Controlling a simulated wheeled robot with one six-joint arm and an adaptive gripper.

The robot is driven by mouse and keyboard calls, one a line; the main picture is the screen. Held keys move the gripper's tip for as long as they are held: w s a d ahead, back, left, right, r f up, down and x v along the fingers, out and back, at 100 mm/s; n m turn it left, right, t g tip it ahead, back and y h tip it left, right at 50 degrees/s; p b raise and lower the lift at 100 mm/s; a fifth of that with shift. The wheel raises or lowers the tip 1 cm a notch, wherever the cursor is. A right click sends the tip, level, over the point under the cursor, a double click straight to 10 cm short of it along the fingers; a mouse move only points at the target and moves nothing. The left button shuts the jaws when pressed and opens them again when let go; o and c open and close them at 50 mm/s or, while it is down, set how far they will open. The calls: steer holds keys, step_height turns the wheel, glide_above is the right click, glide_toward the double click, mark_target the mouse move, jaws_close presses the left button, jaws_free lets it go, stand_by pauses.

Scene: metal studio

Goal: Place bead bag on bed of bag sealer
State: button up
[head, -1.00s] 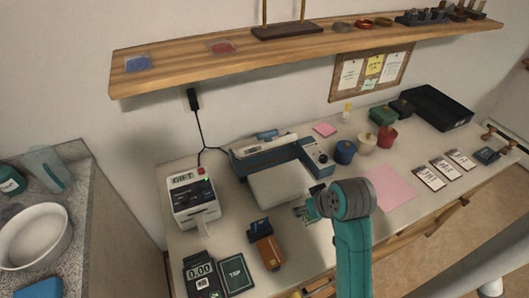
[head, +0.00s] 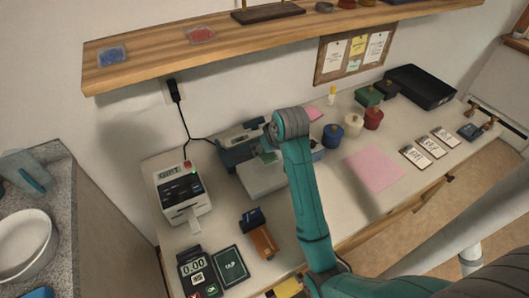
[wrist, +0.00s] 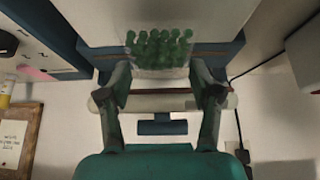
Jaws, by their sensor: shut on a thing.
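A clear bag of green beads (wrist: 158,48) is between the fingertips of my gripper (wrist: 162,80) in the wrist view. My gripper is shut on it. The bag sealer has a blue body (head: 233,157) and a pale flat bed (head: 262,182). In the wrist view the bag overlaps the pale bed (wrist: 190,12) and the sealer's blue front part (wrist: 218,56). I cannot tell whether the bag touches the bed. In the head view my gripper (head: 266,155) is over the sealer, largely hidden behind my wrist, with a bit of green showing.
A label printer (head: 181,190) stands left of the sealer, with its cord behind. A brown-orange device (head: 262,240) lies in front. A wooden shelf (head: 150,57) overhangs the back.

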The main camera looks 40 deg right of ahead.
steer(key=shift+w+d, duration=0.2)
steer(key=shift+w, duration=0.45)
steer(key=shift+f, duration=1.75)
steer(key=o, duration=1)
steer(key=shift+f, duration=0.1)
